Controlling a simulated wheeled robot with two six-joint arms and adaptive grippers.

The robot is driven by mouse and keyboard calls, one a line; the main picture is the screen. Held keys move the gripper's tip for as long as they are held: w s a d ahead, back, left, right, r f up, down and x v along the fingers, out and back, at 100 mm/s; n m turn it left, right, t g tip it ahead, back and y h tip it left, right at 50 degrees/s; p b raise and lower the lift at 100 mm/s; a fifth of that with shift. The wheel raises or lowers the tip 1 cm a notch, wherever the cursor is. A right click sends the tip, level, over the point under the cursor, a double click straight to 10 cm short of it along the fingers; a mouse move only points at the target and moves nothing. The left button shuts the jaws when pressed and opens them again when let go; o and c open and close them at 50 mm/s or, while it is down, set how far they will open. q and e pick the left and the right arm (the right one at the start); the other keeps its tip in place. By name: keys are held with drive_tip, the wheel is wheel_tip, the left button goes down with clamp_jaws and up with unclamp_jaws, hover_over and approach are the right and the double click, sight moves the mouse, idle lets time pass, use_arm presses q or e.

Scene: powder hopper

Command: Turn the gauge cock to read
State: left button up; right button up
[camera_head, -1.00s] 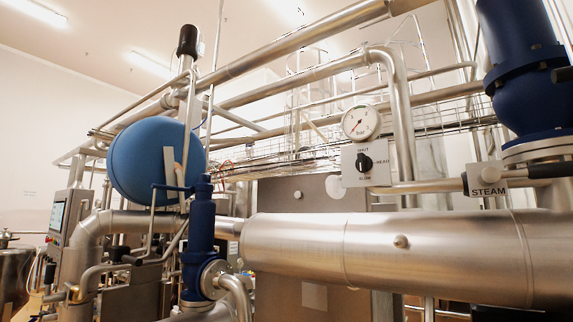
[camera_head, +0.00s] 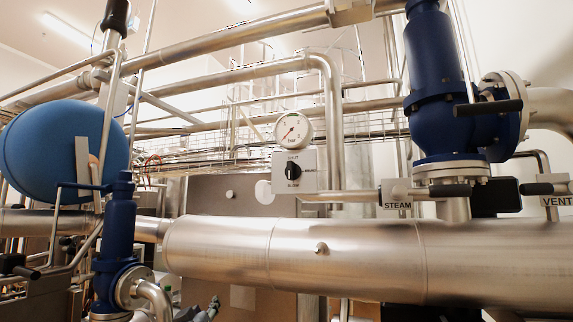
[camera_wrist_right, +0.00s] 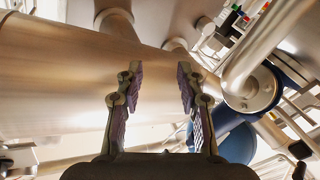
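The gauge cock (camera_head: 293,171) is a black knob on a light square plate (camera_head: 308,173), in the middle of the head view. Small lettering stands above, right of and below the knob. The knob looks upright, in line with the top and bottom lettering; which end points is too small to tell. A round white pressure gauge (camera_head: 293,130) sits just above, its red needle slanted. My right gripper (camera_head: 206,307) shows at the bottom edge, below the large pipe and well away from the knob. In the right wrist view its fingers (camera_wrist_right: 157,72) are apart and empty. My left gripper is not in view.
A thick steel pipe (camera_head: 290,258) crosses below the cock. A STEAM valve handle (camera_head: 440,190) and blue valve (camera_head: 437,110) stand to the right, a VENT label (camera_head: 557,201) further right. A blue tank (camera_head: 50,150) and blue relief valve (camera_head: 118,235) stand left.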

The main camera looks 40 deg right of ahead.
drive_tip(key=s+d+r+m+g+h, duration=0.1)
drive_tip(key=s+r+m+h, duration=0.25)
drive_tip(key=s+r, duration=0.65)
drive_tip(key=s+d+r+m+g+h, duration=0.1)
drive_tip(key=s+d+r+m+h, duration=0.25)
drive_tip(key=r, duration=1.05)
drive_tip(key=m+g+h, duration=0.2)
drive_tip(key=m, duration=0.1)
approach(289, 166)
drive_tip(key=p+x, duration=0.6)
drive_tip(key=x, duration=0.2)
drive_tip(key=shift+r+p, duration=0.15)
drive_tip(key=shift+p, duration=0.2)
drive_tip(key=shift+w+d, duration=0.2)
drive_tip(key=shift+d, duration=0.2)
drive_tip(key=shift+a, duration=0.15)
drive_tip(key=shift+c, duration=0.3)
clamp_jaws()
